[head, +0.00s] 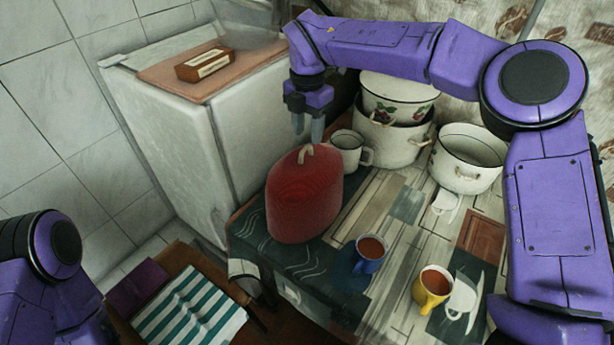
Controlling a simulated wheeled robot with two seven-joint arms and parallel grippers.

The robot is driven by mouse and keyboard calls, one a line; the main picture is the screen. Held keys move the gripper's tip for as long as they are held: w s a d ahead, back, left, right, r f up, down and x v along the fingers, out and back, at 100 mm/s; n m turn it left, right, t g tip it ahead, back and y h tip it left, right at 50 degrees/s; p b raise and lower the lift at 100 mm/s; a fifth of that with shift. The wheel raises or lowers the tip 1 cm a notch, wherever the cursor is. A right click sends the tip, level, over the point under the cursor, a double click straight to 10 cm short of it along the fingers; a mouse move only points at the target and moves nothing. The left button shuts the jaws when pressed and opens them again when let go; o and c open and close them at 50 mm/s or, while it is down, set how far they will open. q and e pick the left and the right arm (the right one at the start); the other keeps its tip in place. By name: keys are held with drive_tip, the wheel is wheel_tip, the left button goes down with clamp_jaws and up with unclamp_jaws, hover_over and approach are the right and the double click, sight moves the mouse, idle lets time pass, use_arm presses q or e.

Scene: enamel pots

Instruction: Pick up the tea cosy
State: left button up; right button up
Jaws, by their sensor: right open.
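The tea cosy (303,200) is red, domed and ribbed, with a pale loop on top. It stands upright near the left edge of the table (380,215). My right gripper (308,130) hangs just above and behind the loop, with its fingers pointing down. The fingers are apart with nothing between them, and they look clear of the cosy. Of my left arm, only a part shows at the lower left; its gripper is out of view.
A white mug (348,152) stands close behind the cosy. Enamel pots (395,138) and an open white pot (467,160) are farther back. A blue mug (369,254) and a yellow mug (431,289) stand in front right. A striped cloth (188,308) lies lower left.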

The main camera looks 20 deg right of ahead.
sight(306, 147)
drive_tip(key=f, duration=0.4)
drive_tip(key=shift+s+a+f+p, duration=0.15)
drive_tip(key=shift+a+p, duration=0.1)
drive_tip(key=shift+p, duration=0.15)
clamp_jaws()
